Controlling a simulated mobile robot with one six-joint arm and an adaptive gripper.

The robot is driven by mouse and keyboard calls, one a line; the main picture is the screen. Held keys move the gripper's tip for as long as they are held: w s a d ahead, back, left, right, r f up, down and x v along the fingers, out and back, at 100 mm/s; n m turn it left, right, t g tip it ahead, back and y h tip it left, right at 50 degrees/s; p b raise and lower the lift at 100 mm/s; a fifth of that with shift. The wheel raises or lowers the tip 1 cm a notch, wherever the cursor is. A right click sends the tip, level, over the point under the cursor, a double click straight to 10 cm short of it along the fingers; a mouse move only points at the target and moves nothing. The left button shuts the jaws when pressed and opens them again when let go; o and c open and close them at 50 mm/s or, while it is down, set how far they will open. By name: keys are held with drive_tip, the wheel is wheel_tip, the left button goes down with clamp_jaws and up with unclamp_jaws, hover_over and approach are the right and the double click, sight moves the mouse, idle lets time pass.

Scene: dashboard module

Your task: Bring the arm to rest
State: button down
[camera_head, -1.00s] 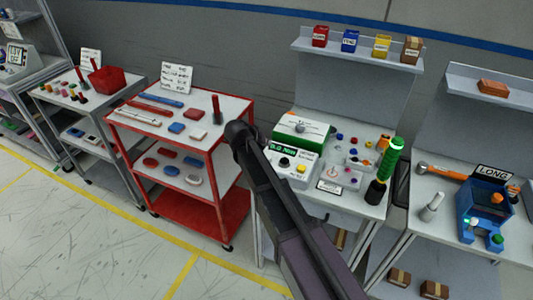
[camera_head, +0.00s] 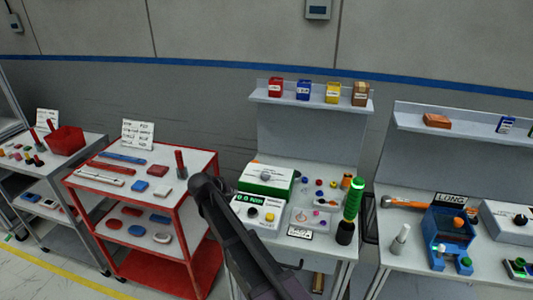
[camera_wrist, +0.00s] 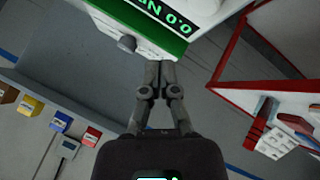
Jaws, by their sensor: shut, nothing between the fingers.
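My arm rises from the bottom of the head view, in front of the workbench (camera_head: 277,220) and to the right of the red cart (camera_head: 190,208). My gripper (camera_wrist: 160,66) shows in the wrist view with its two fingers together and nothing between them. In that view the green and white device (camera_wrist: 150,25) with a lit display is close beyond the fingertips. I cannot tell whether they touch. In the head view the fingers are hidden behind the dark end of the arm.
On the workbench stand a white box with a green base (camera_head: 265,176), a meter box (camera_head: 257,212), a green-lit stack light (camera_head: 353,205) and small coloured buttons. A shelf (camera_head: 310,103) above holds several small boxes. A blue fixture (camera_head: 449,238) is at right. Floor (camera_head: 60,280) is clear at lower left.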

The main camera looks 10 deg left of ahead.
drive_tip(key=d, duration=0.4)
drive_tip(key=d+f+g, duration=0.1)
drive_tip(key=d, duration=0.3)
drive_tip(key=d+f+m+g, duration=0.1)
drive_tip(key=d, duration=0.3)
drive_tip(key=shift+s+d, duration=0.15)
drive_tip(key=shift+d, duration=0.2)
drive_tip(key=s+d+f+m+g+y, duration=0.1)
drive_tip(key=s+d, duration=0.4)
drive_tip(key=d, duration=0.5)
drive_tip(key=s+d+f+m+g+y, duration=0.1)
drive_tip(key=s+d+g, duration=0.2)
drive_tip(key=d, duration=0.7)
drive_tip(key=s+d+f+m+g+y, duration=0.1)
drive_tip(key=s+d+g, duration=0.1)
drive_tip(key=s+d, duration=0.6)
drive_tip(key=d, duration=0.2)
drive_tip(key=shift+d+f+y, duration=0.3)
